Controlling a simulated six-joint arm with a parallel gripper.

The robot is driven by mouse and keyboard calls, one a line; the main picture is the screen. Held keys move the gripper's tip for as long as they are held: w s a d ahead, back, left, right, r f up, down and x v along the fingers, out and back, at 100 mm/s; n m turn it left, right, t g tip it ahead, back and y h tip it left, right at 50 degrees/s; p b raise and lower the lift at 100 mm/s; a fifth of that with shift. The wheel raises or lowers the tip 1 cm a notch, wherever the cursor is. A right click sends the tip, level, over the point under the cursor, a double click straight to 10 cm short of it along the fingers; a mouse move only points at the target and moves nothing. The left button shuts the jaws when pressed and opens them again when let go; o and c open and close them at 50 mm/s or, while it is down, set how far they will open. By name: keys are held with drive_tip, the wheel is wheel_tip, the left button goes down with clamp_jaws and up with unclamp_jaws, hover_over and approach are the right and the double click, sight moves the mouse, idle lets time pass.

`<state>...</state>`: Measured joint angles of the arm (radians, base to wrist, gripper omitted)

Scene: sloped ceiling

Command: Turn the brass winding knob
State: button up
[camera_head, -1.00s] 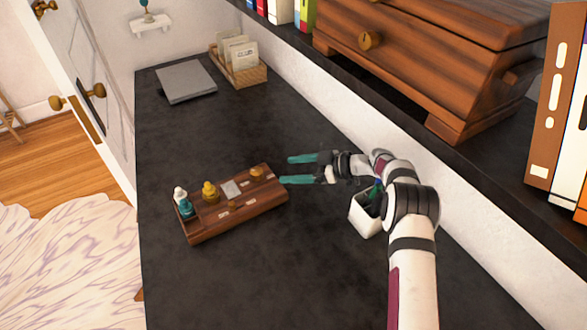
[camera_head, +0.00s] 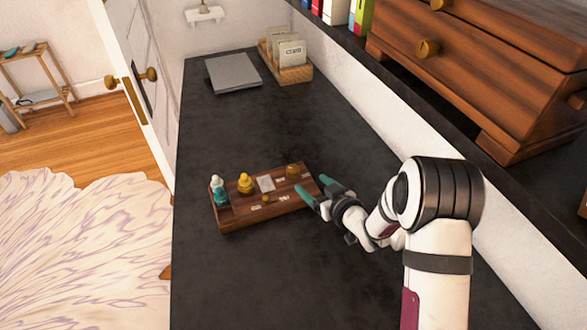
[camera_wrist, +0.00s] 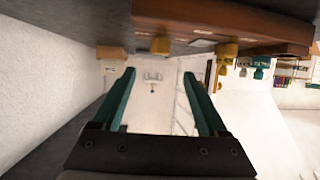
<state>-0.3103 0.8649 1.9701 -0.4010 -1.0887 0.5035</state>
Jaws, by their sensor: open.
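A brown wooden box (camera_head: 240,219) lies on the dark worktop, with several small pieces on top. A squat brass knob (camera_head: 292,171) stands near its right end. It seems to be the brass cylinder (camera_wrist: 160,44) in the upside-down wrist view. A smaller brass knob (camera_head: 266,198) sits near the box's front edge; I cannot tell for sure which is the winding knob. My gripper (camera_head: 311,184) is open with teal fingers at the box's right end, close to the squat knob. In the wrist view the fingers (camera_wrist: 159,73) show nothing held between them.
A yellow piece (camera_head: 245,184) and a teal-and-white piece (camera_head: 219,191) stand on the box's left part. A grey slab (camera_head: 233,73) and a card holder (camera_head: 293,74) lie at the back. A shelf with a wooden chest (camera_head: 480,60) overhangs on the right. The worktop's front is clear.

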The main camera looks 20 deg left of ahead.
sight(295, 169)
drive_tip(key=x, duration=1.2)
drive_tip(key=shift+w+a, duration=0.15)
drive_tip(key=shift+a, duration=0.05)
clamp_jaws()
drive_tip(key=shift+d, duration=0.1)
drive_tip(key=n+g+y, duration=0.2)
drive_tip(key=n+g, duration=0.1)
drive_tip(key=shift+w+n, duration=0.1)
drive_tip(key=shift+n, duration=0.2)
drive_tip(key=shift+n+g+y, duration=0.4)
drive_tip(key=shift+n+g, duration=0.7)
drive_tip(key=shift+g, duration=0.4)
drive_tip(key=shift+n+g, duration=0.3)
drive_tip(key=shift+g, duration=0.1)
